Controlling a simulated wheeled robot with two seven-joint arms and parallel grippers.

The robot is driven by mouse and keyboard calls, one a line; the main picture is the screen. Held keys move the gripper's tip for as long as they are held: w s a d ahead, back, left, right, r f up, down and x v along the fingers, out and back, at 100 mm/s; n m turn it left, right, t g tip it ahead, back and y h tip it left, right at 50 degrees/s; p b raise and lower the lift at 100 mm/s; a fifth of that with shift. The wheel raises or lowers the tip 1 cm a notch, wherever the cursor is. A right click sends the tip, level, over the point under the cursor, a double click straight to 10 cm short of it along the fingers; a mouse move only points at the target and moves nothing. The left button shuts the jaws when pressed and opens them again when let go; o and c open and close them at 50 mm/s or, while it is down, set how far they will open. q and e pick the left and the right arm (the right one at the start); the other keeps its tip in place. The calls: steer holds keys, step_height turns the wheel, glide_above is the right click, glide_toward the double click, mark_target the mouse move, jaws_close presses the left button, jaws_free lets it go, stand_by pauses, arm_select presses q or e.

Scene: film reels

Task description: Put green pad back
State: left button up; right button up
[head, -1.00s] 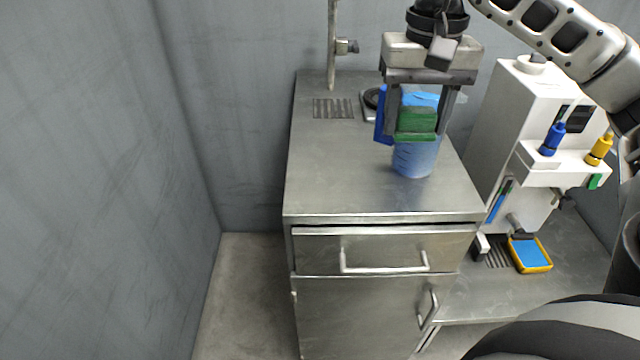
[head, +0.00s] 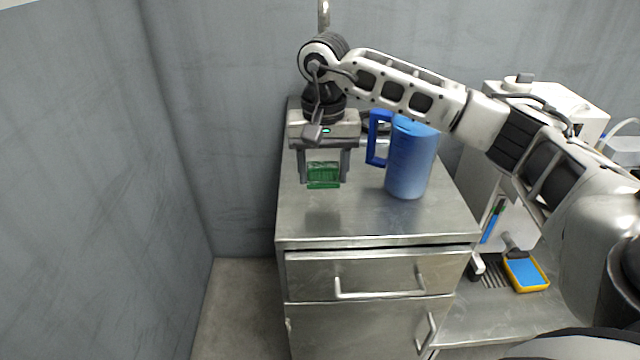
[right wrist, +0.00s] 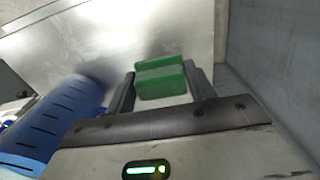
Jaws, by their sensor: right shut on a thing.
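The green pad (head: 323,174) is between the fingers of my right gripper (head: 324,178), which is shut on it. In the head view it is over the left part of the steel cabinet top, left of the blue pitcher. The right wrist view shows the pad (right wrist: 160,78) as a green block between both fingertips, with the steel top beyond it. I cannot tell whether the pad touches the cabinet top. My left gripper is not in view.
A blue pitcher (head: 412,160) stands upright on the steel cabinet top (head: 370,222), close to the right of my gripper. A white machine (head: 560,98) stands at the right. A yellow-edged blue tray (head: 525,272) lies on the lower bench. Grey walls close the left and back.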

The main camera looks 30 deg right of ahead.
mark_target(320, 186)
steer(key=f, duration=0.4)
steer(key=shift+w+a, duration=0.1)
steer(key=shift+w, duration=0.2)
steer(key=shift+f, duration=0.2)
steer(key=o, duration=1.1)
steer(key=shift+r, duration=0.1)
